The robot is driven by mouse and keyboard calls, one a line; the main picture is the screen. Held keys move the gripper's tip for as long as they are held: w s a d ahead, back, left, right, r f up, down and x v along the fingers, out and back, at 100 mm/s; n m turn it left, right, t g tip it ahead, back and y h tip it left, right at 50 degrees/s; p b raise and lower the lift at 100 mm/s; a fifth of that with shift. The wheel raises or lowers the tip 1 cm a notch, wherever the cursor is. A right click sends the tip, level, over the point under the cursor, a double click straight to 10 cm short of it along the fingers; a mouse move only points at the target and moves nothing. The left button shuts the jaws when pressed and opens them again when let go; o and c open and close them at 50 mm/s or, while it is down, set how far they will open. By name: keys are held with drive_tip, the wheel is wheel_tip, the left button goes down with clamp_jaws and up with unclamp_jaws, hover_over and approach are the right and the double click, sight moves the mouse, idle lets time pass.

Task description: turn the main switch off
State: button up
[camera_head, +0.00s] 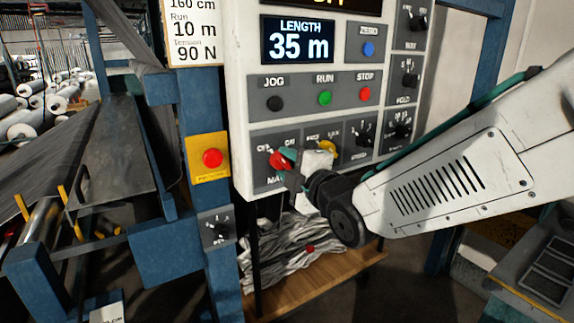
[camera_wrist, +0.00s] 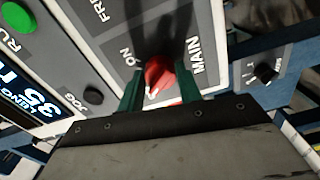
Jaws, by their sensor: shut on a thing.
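The main switch is a red rotary knob (camera_head: 277,161) at the lower left of the white control panel (camera_head: 237,105), above the label "MAIN". In the wrist view the red knob (camera_wrist: 159,78) sits between the green fingers of my gripper (camera_wrist: 160,90), near the "ON" label. My gripper (camera_head: 287,158) is shut on the knob, one finger on each side. The fingers and wrist hide part of the knob and its labels in the head view. The knob's exact pointing is hard to tell.
A yellow knob (camera_head: 327,149) is just right of the main switch. Above are the black JOG (camera_head: 275,103), green RUN (camera_head: 325,97) and red STOP (camera_head: 365,94) buttons. A red button on a yellow plate (camera_head: 212,158) is close on the left. The display (camera_head: 298,41) reads 35 m.

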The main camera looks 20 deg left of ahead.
drive_tip(key=shift+n, duration=0.8)
drive_tip(key=o, duration=1)
drive_tip(key=v, duration=0.7)
drive_tip(key=shift+s+d, duration=0.2)
drive_tip(key=shift+d, duration=0.15)
